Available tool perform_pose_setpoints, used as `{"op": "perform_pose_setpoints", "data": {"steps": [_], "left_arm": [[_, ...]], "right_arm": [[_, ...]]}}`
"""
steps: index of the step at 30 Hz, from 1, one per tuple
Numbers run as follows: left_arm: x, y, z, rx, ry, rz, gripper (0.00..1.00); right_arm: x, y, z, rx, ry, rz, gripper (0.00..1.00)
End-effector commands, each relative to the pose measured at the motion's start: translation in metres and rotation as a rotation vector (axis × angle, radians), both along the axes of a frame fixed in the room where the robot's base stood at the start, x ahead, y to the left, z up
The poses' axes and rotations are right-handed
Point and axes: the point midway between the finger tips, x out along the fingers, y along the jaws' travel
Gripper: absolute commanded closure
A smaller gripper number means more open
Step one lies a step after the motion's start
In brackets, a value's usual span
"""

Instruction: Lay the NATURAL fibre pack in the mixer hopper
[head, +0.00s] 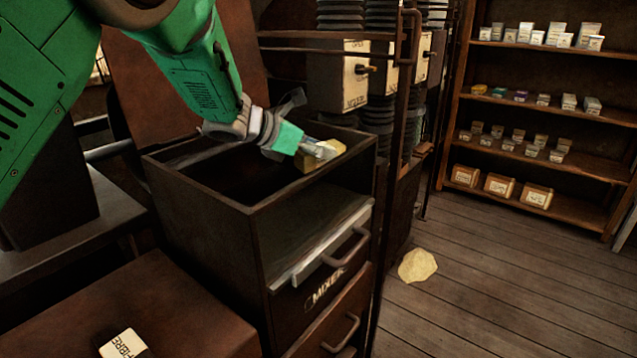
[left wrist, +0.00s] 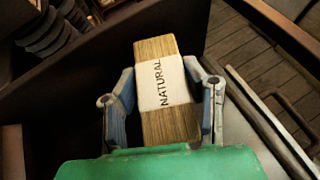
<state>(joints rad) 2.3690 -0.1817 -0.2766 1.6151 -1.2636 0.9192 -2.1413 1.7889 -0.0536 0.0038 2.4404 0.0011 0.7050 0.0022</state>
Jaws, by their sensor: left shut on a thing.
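The NATURAL fibre pack (left wrist: 160,87) is a straw-coloured block with a white band lettered NATURAL. My left gripper (head: 310,150) is shut on it, with one finger on each side in the left wrist view (left wrist: 164,105). The pack also shows in the head view (head: 322,156), over the right part of the mixer hopper's opening. The mixer hopper (head: 205,195) is a dark open-topped box on a cabinet marked MIXER. Its inside is dark, and I cannot tell how far the pack is from its floor. My right gripper is not in view.
A brown surface at the lower left (head: 190,310) bears a pack labelled FIBRE (head: 122,344). Rails and a frame (head: 400,110) stand just behind the hopper. Shelves (head: 545,100) with several small packs and boxes are at the right. A pale yellow patch (head: 417,265) lies on the plank floor.

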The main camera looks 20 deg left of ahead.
Motion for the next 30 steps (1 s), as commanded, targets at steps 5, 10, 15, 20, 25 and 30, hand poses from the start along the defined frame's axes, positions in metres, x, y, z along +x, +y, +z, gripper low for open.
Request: {"op": "perform_pose_setpoints", "data": {"steps": [5, 10, 15, 20, 25, 30], "left_arm": [[0.001, 0.006, -0.025, -0.007, -0.002, 0.002, 1.00], [0.000, 0.004, -0.041, -0.006, 0.000, 0.002, 1.00], [0.000, -0.001, -0.065, -0.001, -0.002, 0.002, 1.00], [0.000, -0.003, -0.070, 0.002, -0.003, 0.000, 1.00], [0.000, 0.001, -0.071, -0.001, -0.003, 0.001, 1.00], [0.000, 0.005, -0.074, -0.004, -0.002, 0.002, 0.42]], "right_arm": [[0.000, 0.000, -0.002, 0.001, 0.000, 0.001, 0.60], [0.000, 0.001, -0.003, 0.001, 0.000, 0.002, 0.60], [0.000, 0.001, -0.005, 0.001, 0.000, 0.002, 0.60], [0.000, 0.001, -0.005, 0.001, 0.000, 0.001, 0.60], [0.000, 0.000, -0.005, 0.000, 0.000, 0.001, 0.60], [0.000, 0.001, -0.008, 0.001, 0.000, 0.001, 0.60]]}}
